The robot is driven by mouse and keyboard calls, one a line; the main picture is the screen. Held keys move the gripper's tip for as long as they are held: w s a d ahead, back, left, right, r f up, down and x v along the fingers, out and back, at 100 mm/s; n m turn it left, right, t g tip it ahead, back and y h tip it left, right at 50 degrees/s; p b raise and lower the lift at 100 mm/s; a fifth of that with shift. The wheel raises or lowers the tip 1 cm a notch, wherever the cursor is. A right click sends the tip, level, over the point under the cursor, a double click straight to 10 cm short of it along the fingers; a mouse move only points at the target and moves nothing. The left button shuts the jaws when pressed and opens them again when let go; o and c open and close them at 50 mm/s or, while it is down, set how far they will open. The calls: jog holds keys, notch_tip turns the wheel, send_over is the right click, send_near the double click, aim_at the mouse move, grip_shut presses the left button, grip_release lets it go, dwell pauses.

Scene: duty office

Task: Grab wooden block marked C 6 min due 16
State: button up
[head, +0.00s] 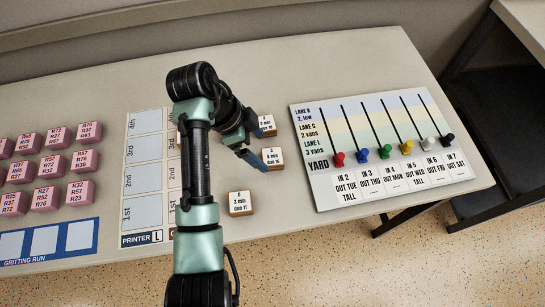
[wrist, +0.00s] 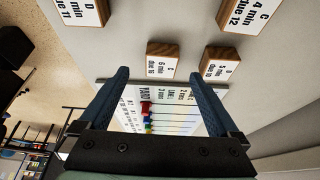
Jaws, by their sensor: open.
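The wooden block whose face reads 6 min due 16 (head: 272,159) lies on the table, left of the yard board. It also shows in the wrist view (wrist: 162,61), beyond my fingertips and roughly in line with the gap between them. Its letter looks like C. My gripper (head: 254,138) is open and empty, with one blue finger close to the block's left side in the head view; I cannot tell whether they touch. In the wrist view my gripper (wrist: 159,80) has its fingers spread wide.
A similar block (head: 266,125) sits just behind it, another (head: 240,203) in front. The yard board (head: 325,188) with coloured pegs lies to the right. Left are the printer lane board (head: 143,209), partly behind my arm, and pink blocks (head: 45,198) above the gritting run strip (head: 76,236).

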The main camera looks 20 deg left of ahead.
aim_at(272, 156)
jog(key=x, duration=0.5)
jog(key=shift+w+d, duration=0.3)
jog(key=shift+w, duration=0.05)
jog(key=shift+r, duration=0.1)
jog(key=c, duration=1.5)
